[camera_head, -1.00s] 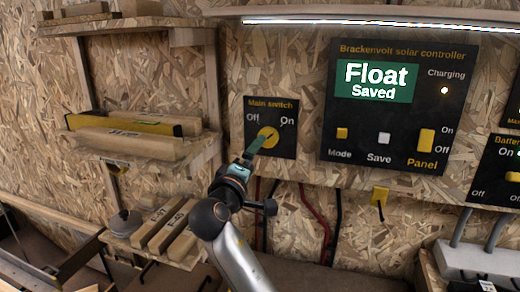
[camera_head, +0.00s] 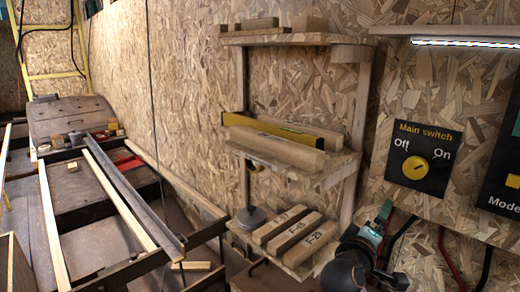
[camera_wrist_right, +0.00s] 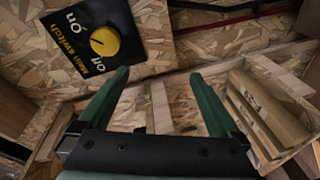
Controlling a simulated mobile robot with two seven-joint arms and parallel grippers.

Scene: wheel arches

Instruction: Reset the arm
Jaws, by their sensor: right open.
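My right gripper (camera_head: 384,212) shows at the lower right of the head view, below and left of the main switch panel (camera_head: 440,150) and apart from it. Its green fingers (camera_wrist_right: 160,75) are spread in the right wrist view, with nothing between them. The yellow main switch knob (camera_head: 415,168) is on a black panel marked Off and On; it also shows at the upper left of the right wrist view (camera_wrist_right: 104,41). I cannot tell for sure which way the knob points. My left gripper is in no view.
A wooden shelf unit (camera_head: 340,165) with wood blocks (camera_head: 297,232) and a yellow level (camera_head: 270,126) stands left of my right arm. The solar controller (camera_head: 503,190) is cut off at the right edge. A workbench with long rails (camera_head: 130,195) lies at the left.

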